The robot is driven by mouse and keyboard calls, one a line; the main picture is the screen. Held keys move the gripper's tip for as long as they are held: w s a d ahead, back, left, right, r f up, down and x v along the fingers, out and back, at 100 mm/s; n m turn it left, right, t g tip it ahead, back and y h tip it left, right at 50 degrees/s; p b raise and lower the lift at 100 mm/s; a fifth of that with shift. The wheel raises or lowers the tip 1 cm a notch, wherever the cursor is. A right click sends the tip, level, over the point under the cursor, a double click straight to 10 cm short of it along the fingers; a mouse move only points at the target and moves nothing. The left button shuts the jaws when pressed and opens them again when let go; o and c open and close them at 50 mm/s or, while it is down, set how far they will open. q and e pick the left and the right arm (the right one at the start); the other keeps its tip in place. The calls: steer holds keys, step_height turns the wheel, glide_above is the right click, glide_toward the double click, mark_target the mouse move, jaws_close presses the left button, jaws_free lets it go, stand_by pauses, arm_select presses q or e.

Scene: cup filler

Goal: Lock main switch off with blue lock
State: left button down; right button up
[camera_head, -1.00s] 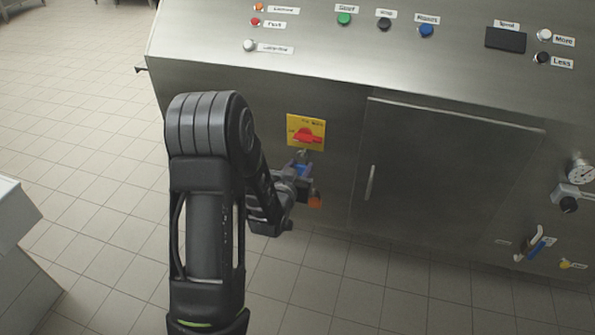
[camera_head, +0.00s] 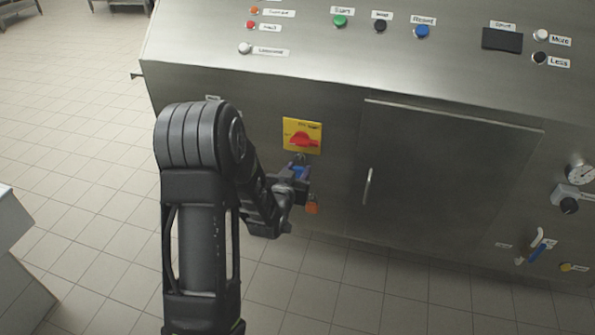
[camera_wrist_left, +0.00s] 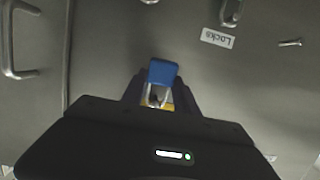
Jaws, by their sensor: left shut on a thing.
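The main switch (camera_head: 301,138) is a red rotary handle on a yellow plate on the machine's steel front. The handle appears to lie roughly level. My left gripper (camera_head: 299,175) is just below the plate, shut on the blue lock (camera_head: 300,171). In the left wrist view the blue body of the lock (camera_wrist_left: 163,73) shows between the fingers, with its pale shackle beside it. A bit of yellow shows past the shackle. Whether the shackle touches the switch cannot be told. My right gripper is in neither view.
An orange item (camera_head: 312,207) hangs just below the gripper. A "Locks" label (camera_wrist_left: 217,39) and a small peg (camera_wrist_left: 290,42) show in the wrist view. A cabinet door with a handle (camera_head: 368,186) is right of the switch. Buttons line the sloped panel above.

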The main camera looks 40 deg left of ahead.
arm_select(q)
steer(key=c, duration=0.9)
jaws_free()
steer(key=shift+o, duration=0.2)
steer(key=shift+s, duration=0.1)
steer(key=v, duration=0.7)
steer(key=shift+s+d, duration=0.15)
steer(key=shift+s, duration=0.15)
steer(key=shift+r, duration=0.1)
